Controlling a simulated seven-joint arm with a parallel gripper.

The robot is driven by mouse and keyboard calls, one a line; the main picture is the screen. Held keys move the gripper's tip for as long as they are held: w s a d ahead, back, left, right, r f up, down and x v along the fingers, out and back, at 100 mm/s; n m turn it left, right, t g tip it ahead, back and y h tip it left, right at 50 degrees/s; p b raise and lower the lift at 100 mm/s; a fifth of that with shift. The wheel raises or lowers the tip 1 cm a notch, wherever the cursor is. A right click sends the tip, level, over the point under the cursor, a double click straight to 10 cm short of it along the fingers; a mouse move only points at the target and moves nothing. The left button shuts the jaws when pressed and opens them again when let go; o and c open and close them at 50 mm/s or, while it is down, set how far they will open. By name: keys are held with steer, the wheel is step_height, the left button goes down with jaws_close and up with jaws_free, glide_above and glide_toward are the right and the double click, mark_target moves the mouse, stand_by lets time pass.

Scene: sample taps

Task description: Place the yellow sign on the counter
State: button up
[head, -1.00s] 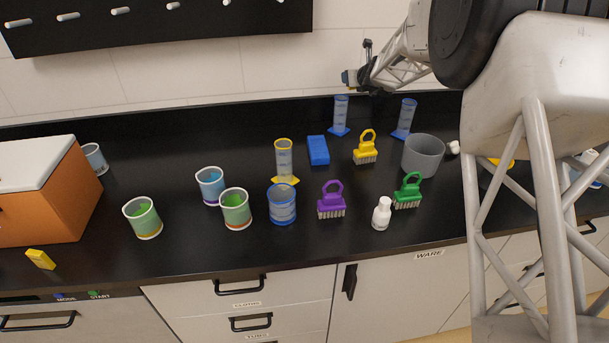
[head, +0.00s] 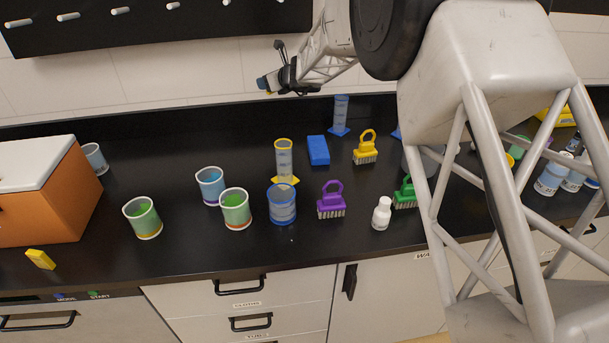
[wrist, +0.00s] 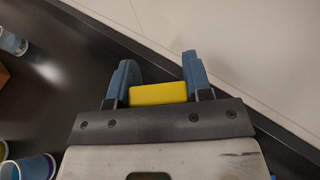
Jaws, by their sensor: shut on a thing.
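My gripper (head: 266,83) is up in front of the back wall, above the rear of the black counter (head: 250,128). In the wrist view, its two blue fingers (wrist: 160,76) are shut on a yellow block-like thing, which I take for the yellow sign (wrist: 158,94). Only one plain face of it shows, with no lettering visible. I cannot make it out in the head view. Bare counter and the pale wall lie beyond the fingers in the wrist view.
An orange box (head: 55,200) with a white lid and a small yellow wedge (head: 40,259) stand at the left. Cups, cylinders, a blue block (head: 318,150), brushes and a white bottle (head: 382,213) fill the middle. A peg rack (head: 150,20) hangs above.

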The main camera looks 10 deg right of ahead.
steer(key=s+a+f+n+g+y, duration=0.1)
steer(key=s+a+n+g+y, duration=0.15)
steer(key=a, duration=0.65)
steer(key=s+a+f+n+g+y, duration=0.1)
steer(key=a+n+g, duration=0.15)
steer(key=a, duration=0.65)
steer(key=n+g+y, duration=0.1)
steer(key=n+g, duration=0.4)
steer(key=g, duration=0.1)
glide_above(174, 156)
step_height(174, 156, down, 3)
steer(key=shift+f, duration=0.1)
steer(key=shift+w+f, duration=0.1)
steer(key=shift+f, duration=2.4)
steer(key=shift+f, duration=2.5)
steer(key=shift+f, duration=0.15)
